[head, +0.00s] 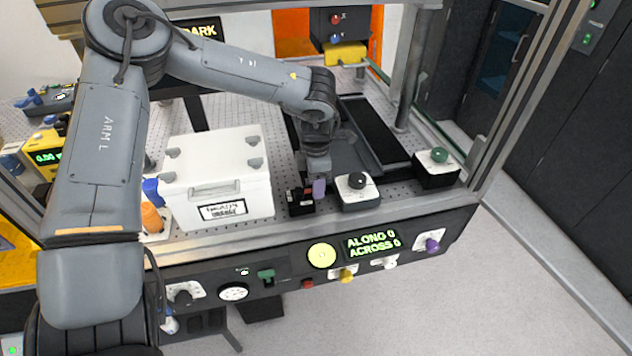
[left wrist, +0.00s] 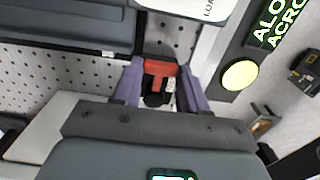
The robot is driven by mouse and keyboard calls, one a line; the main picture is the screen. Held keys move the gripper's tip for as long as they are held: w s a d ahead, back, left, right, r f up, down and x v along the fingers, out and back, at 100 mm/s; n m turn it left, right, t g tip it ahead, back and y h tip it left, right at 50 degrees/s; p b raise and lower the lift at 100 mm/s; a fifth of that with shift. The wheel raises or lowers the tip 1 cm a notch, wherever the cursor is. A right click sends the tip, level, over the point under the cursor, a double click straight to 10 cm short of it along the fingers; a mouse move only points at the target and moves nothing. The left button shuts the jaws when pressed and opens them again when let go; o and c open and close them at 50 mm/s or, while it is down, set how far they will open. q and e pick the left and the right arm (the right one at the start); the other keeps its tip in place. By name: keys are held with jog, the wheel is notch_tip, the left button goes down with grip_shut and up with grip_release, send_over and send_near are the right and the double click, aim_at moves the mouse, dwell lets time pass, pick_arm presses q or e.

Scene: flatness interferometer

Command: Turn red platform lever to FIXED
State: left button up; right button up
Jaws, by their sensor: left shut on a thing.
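The red platform lever (left wrist: 160,68) sits between the two purple fingers of my left gripper (left wrist: 160,82) in the left wrist view. The gripper is shut on it. In the head view my left gripper (head: 318,188) reaches down to the small black lever block (head: 301,208) near the bench's front edge, and a purple finger covers part of the lever. A small pale label shows beside the lever in the wrist view, but its text is too small to read. My right gripper is in neither view.
A white case (head: 215,160) stands left of the lever block. A pale block with a black knob (head: 357,181) stands close on the right, and a black box with a green knob (head: 438,155) farther right. The front panel display (head: 371,243) reads "ALONG 0 ACROSS 0".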

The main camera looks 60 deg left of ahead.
pick_arm(q)
jog(key=shift+a, duration=0.1)
jog(key=n, duration=0.1)
jog(key=a+n, duration=0.1)
jog(key=n, duration=0.1)
jog(key=shift+w+a+n+p, duration=0.1)
jog(key=shift+a+n+p, duration=0.05)
jog(key=shift+n+p, duration=0.2)
jog(key=n, duration=0.1)
jog(key=a+n, duration=0.1)
jog(key=n, duration=0.2)
jog(key=shift+s+a+n+p, duration=0.25)
jog(key=shift+a+p, duration=0.05)
jog(key=shift+p, duration=0.1)
jog(key=n, duration=0.1)
jog(key=s+a+n, duration=0.1)
jog(key=n, duration=0.3)
jog(key=shift+s+a+p, duration=0.15)
jog(key=shift+a+p, duration=0.15)
jog(key=shift+p, duration=0.1)
jog(key=n, duration=0.2)
jog(key=s+n, duration=0.1)
jog(key=shift+s+a+n+p, duration=0.1)
jog(key=shift+a+n+p, duration=0.2)
jog(key=shift+n, duration=0.1)
jog(key=shift+s+n, duration=0.1)
jog(key=shift+n, duration=0.2)
jog(key=o, duration=1.1)
jog(key=shift+c, duration=0.2)
